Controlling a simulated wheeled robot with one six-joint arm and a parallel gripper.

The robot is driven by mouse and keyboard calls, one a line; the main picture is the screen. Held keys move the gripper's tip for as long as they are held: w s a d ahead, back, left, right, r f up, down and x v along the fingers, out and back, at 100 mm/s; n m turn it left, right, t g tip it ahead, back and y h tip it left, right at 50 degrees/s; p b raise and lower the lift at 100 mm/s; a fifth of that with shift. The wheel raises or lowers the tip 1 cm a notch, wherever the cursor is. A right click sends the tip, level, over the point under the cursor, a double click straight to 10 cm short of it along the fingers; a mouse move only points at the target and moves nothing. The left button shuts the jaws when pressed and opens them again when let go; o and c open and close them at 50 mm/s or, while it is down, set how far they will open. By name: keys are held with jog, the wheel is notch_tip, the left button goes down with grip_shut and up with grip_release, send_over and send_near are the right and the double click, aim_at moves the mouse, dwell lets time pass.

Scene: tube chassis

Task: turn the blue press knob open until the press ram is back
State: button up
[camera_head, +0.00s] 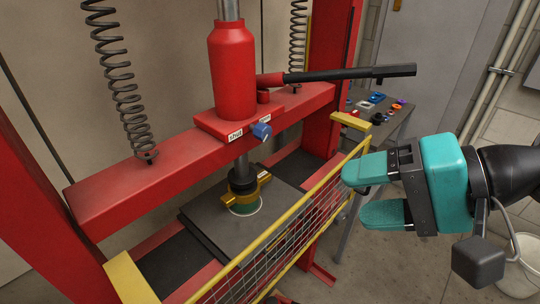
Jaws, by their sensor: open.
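The blue press knob (262,131) sits on the front of the red jack's base, between a white "shut" label (236,135) on its left and a second small label partly behind it. The dark press ram (241,172) hangs below the red beam and reaches down to a yellow and green part (244,198) on the press plate; whether they touch is hard to tell. My gripper (360,192), with teal fingers, is open and empty. It is to the right of the knob, clear of it, outside the yellow guard.
A yellow-framed mesh guard (290,232) stands along the press front, below the knob. The black pump handle (350,74) sticks out to the right above my gripper. A side table (396,112) with small parts is behind. A white bucket (522,262) stands at the lower right.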

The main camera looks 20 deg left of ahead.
jog(key=w+a+f+m+t+y+b, duration=0.3)
jog(key=w+f+m+y, duration=0.15)
jog(key=m, duration=0.25)
jog(key=m+t+p, duration=0.3)
jog(key=m+p, duration=0.3)
jog(key=p, duration=0.4)
send_near(267, 134)
jog(key=x, duration=0.3)
jog(key=p+x, duration=0.1)
jog(key=p, duration=0.1)
jog(key=p+x, duration=0.2)
jog(key=p, duration=0.1)
jog(key=shift+w+a+r, duration=0.15)
jog(key=shift+a+r, duration=0.05)
jog(key=shift+r, duration=0.2)
jog(key=p+x, duration=0.2)
jog(key=p, duration=0.1)
jog(key=shift+f, duration=0.1)
jog(key=shift+f+p+x, duration=0.15)
jog(key=shift+p+x, duration=0.1)
jog(key=shift+x, duration=0.4)
jog(key=shift+f+p+x, duration=0.15)
jog(key=shift+p+x, duration=0.05)
jog(key=shift+x, duration=0.45)
jog(key=c, duration=0.9)
